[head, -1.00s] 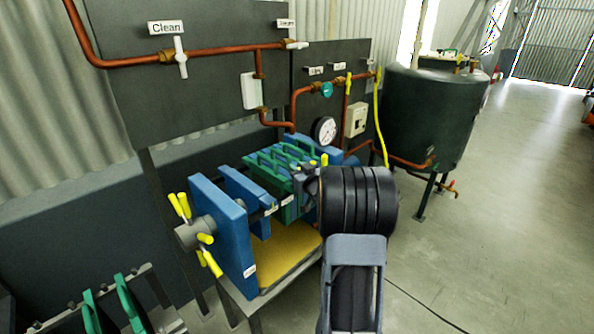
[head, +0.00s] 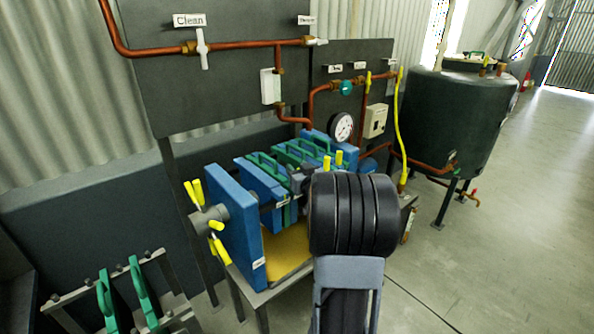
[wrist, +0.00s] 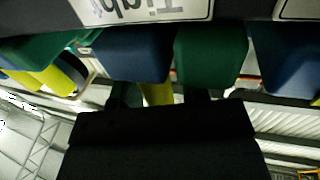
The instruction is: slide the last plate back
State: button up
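The press holds a row of plates on its rails. A blue plate (head: 258,181) stands nearest the thick blue end plate (head: 234,230), with a gap between them. Green plates (head: 300,152) stand close behind it toward the far end. My gripper (head: 297,183) is at the near side of the row, partly hidden by my arm in the head view. In the wrist view, my gripper's fingers (wrist: 160,95) are spread apart, beneath a blue plate (wrist: 123,52) and a green plate (wrist: 211,62). I cannot see contact. A yellow piece shows between the fingers.
A yellow tray (head: 287,250) lies under the plates. Yellow spokes (head: 217,240) stick out at the end plate's left. Copper pipes (head: 255,45) and a dark tank (head: 455,122) stand behind. The floor at right is clear.

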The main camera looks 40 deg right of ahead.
jog(key=shift+o, duration=0.5)
jog(key=shift+s+a, duration=0.1)
jog(key=shift+s, duration=0.2)
jog(key=b+v, duration=0.1)
jog(key=v, duration=1.2)
